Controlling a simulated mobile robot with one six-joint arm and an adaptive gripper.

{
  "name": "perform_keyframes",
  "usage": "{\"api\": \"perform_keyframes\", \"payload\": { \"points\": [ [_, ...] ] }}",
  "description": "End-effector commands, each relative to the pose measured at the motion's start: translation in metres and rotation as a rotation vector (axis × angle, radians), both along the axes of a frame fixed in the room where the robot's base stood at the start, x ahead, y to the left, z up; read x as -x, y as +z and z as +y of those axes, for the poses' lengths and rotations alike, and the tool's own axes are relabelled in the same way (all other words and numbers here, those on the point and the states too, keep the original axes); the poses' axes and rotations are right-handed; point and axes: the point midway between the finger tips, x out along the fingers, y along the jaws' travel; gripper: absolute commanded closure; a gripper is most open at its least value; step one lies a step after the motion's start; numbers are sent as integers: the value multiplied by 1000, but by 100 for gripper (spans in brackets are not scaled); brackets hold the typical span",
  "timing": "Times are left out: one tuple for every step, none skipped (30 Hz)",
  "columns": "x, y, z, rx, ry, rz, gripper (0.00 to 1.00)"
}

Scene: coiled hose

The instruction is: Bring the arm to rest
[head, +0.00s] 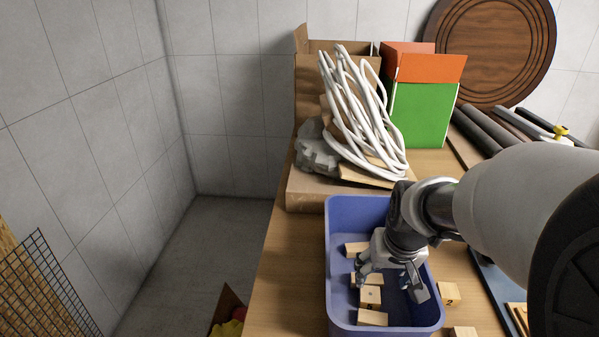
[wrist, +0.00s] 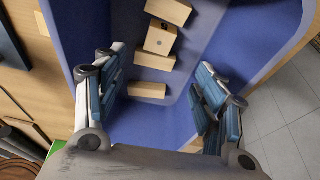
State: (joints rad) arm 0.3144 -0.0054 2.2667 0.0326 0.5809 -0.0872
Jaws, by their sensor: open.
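My gripper (head: 391,277) is open and points down into a blue bin (head: 334,226) on the wooden table. Its two fingers stand apart in the wrist view (wrist: 158,98), with nothing between their tips. Several small wooden blocks (head: 370,297) lie in a row on the bin's floor, beside the gripper. They also show in the wrist view (wrist: 155,60), near the top. My arm reaches in from the right in the head view. Part of the bin's floor is hidden behind the gripper.
A coiled white hose (head: 352,112) stands behind the bin, near a grey lump (head: 316,152) and a cardboard box (head: 308,85). A green and orange box (head: 420,112) stands to its right. Two wooden blocks (head: 449,294) lie right of the bin. Floor (head: 215,240) is open left of the table.

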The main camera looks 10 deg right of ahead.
Motion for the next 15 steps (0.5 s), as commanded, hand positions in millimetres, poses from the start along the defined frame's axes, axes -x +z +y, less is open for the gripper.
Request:
{"api": "perform_keyframes", "payload": {
  "points": [
    [2,4,4,1,6,-6,36],
    [4,8,7,2,13,-9,36],
    [9,14,13,4,24,-14,36],
    [14,20,19,5,34,-19,36],
    [19,27,26,6,46,-26,36],
    [29,36,36,9,64,-34,36],
    [37,43,44,10,79,-41,36],
    [46,49,52,11,93,-48,36],
    [58,57,62,12,113,-57,36],
    [68,63,70,12,129,-63,36],
    [78,66,76,13,144,-67,36],
    [90,72,84,14,162,-75,36],
    [99,74,89,14,175,-80,36],
    [108,77,94,14,186,-85,36],
    [119,79,99,15,201,-90,36]
  ]
}}
